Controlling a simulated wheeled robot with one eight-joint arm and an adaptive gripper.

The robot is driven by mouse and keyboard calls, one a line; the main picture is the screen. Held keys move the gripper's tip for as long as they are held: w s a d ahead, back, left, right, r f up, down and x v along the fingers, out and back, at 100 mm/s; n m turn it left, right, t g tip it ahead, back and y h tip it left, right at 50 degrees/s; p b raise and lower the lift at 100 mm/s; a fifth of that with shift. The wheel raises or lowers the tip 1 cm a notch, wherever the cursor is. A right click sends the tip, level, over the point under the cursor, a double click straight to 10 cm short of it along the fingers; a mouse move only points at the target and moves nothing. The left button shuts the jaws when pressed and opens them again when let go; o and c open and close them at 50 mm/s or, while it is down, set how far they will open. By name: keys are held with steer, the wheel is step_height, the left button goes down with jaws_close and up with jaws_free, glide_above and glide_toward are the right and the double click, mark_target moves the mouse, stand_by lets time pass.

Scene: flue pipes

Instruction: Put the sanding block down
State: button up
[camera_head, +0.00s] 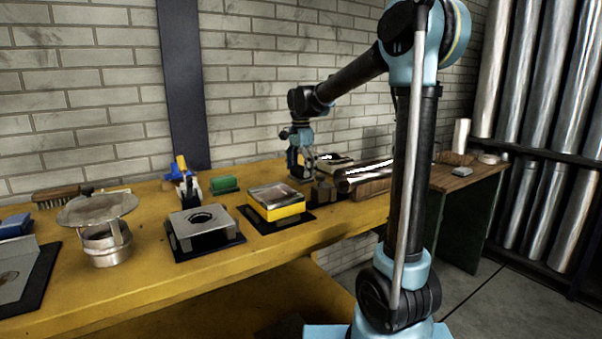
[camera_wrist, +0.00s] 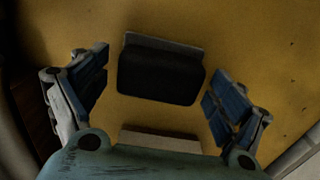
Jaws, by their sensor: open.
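A dark block with a grey edge, which looks like the sanding block (camera_wrist: 160,76), lies on the yellow bench top in the wrist view. My gripper (camera_wrist: 157,88) is open, with one blue-padded finger on each side of the block. Bare bench shows between the block and both fingers, so they do not appear to touch it. In the head view my gripper (camera_head: 300,170) is low over the far part of the yellow bench (camera_head: 150,262). I cannot clearly make out the block there.
A pale strip (camera_wrist: 160,141) shows beside my palm. Shiny pipe pieces (camera_head: 364,176) lie just right of my gripper. A yellow box (camera_head: 276,208), a grey plate with a hole (camera_head: 201,222), a green item (camera_head: 223,184) and a metal cowl (camera_head: 100,240) stand to the left.

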mark_target(301, 167)
step_height(301, 167, up, 12)
steer(key=shift+f, duration=0.15)
stand_by(0.3)
